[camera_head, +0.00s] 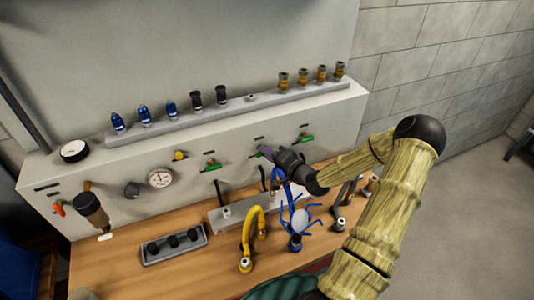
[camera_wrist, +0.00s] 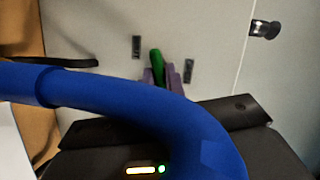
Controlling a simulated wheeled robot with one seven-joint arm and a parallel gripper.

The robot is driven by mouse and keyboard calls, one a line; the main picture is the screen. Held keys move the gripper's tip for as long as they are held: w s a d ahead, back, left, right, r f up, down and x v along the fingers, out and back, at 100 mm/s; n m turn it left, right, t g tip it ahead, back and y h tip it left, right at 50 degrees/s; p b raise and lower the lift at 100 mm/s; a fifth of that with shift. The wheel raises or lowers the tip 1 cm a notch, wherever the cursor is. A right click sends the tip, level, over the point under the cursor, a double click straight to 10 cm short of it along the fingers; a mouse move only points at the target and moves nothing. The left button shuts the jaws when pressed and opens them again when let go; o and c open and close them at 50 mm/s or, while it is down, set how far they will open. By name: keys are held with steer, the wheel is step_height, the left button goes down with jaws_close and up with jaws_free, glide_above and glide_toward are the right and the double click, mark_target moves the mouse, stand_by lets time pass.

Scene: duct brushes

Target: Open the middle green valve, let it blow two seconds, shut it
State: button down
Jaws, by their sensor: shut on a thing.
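Three green valves sit in a row on the front of the grey panel. The left green valve (camera_head: 212,165) and the right green valve (camera_head: 306,138) are uncovered. The middle green valve shows in the wrist view as a green handle (camera_wrist: 156,64), its end poking out between two purple fingertips. In the head view my gripper (camera_head: 267,153) is at this middle valve and mostly hides it. My gripper is shut on the handle, with a fingertip on each side. Whether the valve is open cannot be told.
A blue hose (camera_wrist: 110,95) crosses close before the wrist camera; blue tubing (camera_head: 283,200) hangs below my gripper. A yellow hose (camera_head: 246,235) and a black tray (camera_head: 174,243) stand on the wooden bench (camera_head: 190,280). A rack (camera_head: 190,127) of fittings lies along the panel top.

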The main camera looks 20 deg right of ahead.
steer(key=shift+f+m+t+y, duration=0.1)
steer(key=shift+m+t+y, duration=0.2)
steer(key=shift+m, duration=0.6)
steer(key=c, duration=1.5)
jaws_free()
steer(key=shift+o, duration=0.2)
steer(key=shift+s, duration=0.1)
steer(key=b+v, duration=0.4)
steer(key=v, duration=1.3)
